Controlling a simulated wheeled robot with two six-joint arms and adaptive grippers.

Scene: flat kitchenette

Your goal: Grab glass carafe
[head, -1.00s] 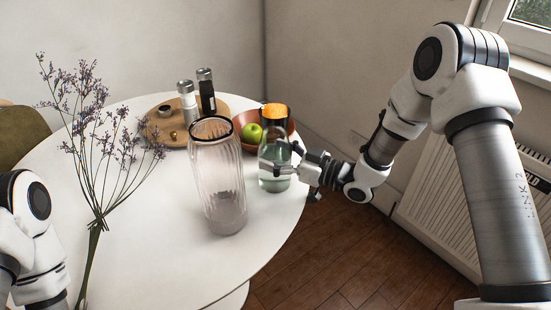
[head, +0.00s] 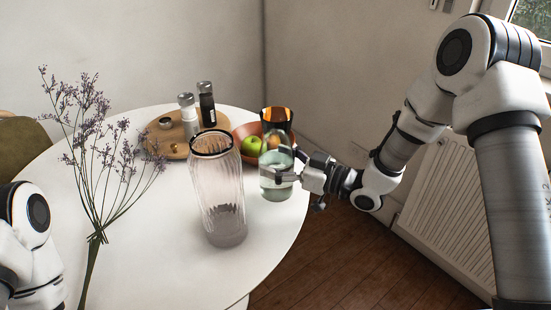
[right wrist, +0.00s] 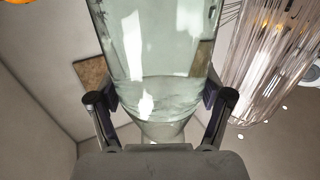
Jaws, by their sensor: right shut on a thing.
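The glass carafe (head: 275,184) is clear, part-filled with pale greenish liquid, and upright near the right edge of the white round table (head: 160,262). My right gripper (head: 285,168) reaches in from the right and is shut on the carafe's body. In the right wrist view the carafe (right wrist: 160,55) fills the middle, between the two dark finger pads of the right gripper (right wrist: 165,97). I cannot tell whether its base touches the table. My left gripper is out of view; only part of my left arm shows.
A tall ribbed vase (head: 221,190) with a dark rim stands close left of the carafe. Behind the carafe are an amber glass (head: 277,116) and a bowl (head: 240,130) with green apples (head: 251,145). A wooden tray (head: 172,148) holds two shakers. Dried flowers (head: 98,150) stand left.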

